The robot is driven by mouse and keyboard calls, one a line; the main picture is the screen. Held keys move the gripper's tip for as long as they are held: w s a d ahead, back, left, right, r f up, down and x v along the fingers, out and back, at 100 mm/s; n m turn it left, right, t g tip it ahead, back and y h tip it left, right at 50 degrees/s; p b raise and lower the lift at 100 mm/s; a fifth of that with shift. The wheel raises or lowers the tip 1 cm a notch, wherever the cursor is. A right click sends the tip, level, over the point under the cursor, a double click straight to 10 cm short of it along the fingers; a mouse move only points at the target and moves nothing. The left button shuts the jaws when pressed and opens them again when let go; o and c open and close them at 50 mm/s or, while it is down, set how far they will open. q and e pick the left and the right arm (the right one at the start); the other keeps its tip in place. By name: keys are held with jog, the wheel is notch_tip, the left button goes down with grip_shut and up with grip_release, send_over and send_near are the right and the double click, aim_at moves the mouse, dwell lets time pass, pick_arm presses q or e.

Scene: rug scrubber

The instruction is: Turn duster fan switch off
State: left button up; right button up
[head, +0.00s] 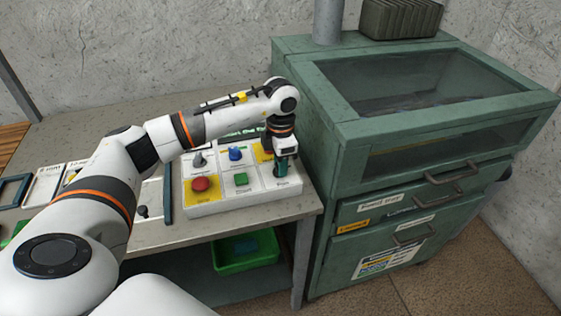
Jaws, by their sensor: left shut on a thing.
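My left gripper (281,170) reaches down over the panel's right column, above a small label at the front right. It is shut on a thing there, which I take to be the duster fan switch. The fingers hide that switch, so its position cannot be read. My right gripper is out of view.
A green cabinet (335,210) with a clear-windowed top and handled drawers stands close to the panel's right. A green bin (246,250) sits under the bench (215,232). Dark-framed items and white cards lie on the bench at left.

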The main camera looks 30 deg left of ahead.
pick_arm(q)
jog(key=o, duration=1)
notch_tip(320, 180, up, 12)
jog(key=shift+r+b, duration=0.1)
jog(key=shift+b, duration=0.95)
